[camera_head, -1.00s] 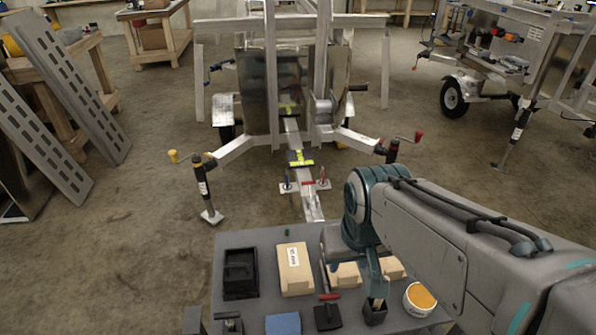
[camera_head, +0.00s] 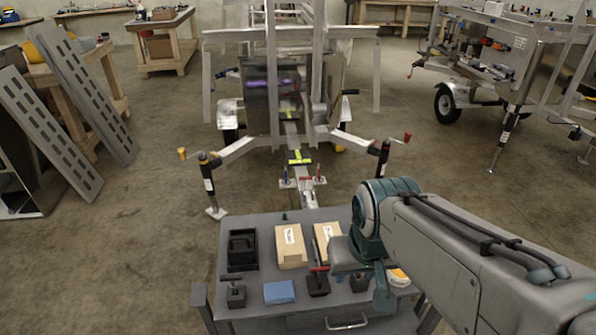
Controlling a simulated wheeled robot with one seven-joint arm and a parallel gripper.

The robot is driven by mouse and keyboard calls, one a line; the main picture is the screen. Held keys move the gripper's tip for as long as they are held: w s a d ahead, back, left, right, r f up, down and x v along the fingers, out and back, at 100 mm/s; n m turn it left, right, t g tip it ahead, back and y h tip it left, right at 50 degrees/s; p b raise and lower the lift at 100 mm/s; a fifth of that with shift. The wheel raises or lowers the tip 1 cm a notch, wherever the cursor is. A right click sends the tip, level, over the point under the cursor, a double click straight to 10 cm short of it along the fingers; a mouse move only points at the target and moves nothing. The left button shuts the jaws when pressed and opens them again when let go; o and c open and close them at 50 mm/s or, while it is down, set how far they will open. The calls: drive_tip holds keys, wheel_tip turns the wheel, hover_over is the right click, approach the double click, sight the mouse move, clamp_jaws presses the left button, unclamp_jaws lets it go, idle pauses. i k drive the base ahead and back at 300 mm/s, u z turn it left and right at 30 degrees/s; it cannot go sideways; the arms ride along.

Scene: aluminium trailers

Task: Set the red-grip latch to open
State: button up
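On the trailer tongue (camera_head: 308,199), small upright handles stand on a light cross plate. One at the right looks red-gripped (camera_head: 318,179) and one at the left looks blue (camera_head: 285,177). They are too small to tell how each latch is set. A red grip (camera_head: 320,268) also shows by a black block (camera_head: 318,286) on the grey cart. My gripper (camera_head: 383,301) points down over the cart's right part, well short of the tongue. Its fingers are seen edge-on, so its opening cannot be told, and no held object is visible.
Jack stands (camera_head: 209,185) flank the tongue.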

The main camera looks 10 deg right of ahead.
sight(308, 194)
drive_tip(key=z, duration=2.5)
drive_tip(key=i, duration=3.65)
drive_tip(key=u, duration=2.65)
drive_tip(key=i, duration=1.8)
